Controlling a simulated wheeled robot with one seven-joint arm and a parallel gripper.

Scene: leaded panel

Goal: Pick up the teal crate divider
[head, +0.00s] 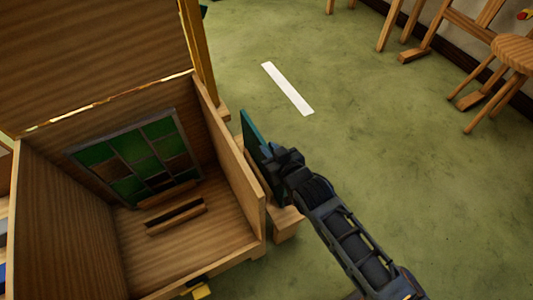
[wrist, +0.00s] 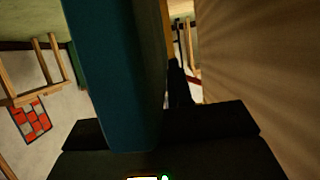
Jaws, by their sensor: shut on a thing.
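The teal crate divider (head: 255,140) is a flat panel held on edge just outside the right wall of the wooden crate. My gripper (head: 279,166) is shut on it, at its near side in the head view. In the wrist view the divider (wrist: 112,75) rises from between the dark jaws (wrist: 155,140) and fills the middle left. The lower part of the divider is hidden behind my gripper in the head view. A gap between the divider and the crate wall is hard to judge.
The open wooden crate (head: 236,165) holds a leaded panel (head: 140,157) with green and brown panes, leaning on its back wall, and a slotted wooden strip (head: 175,216) on its floor. A white strip (head: 287,88) lies on the green floor. A stool (head: 515,50) stands far right.

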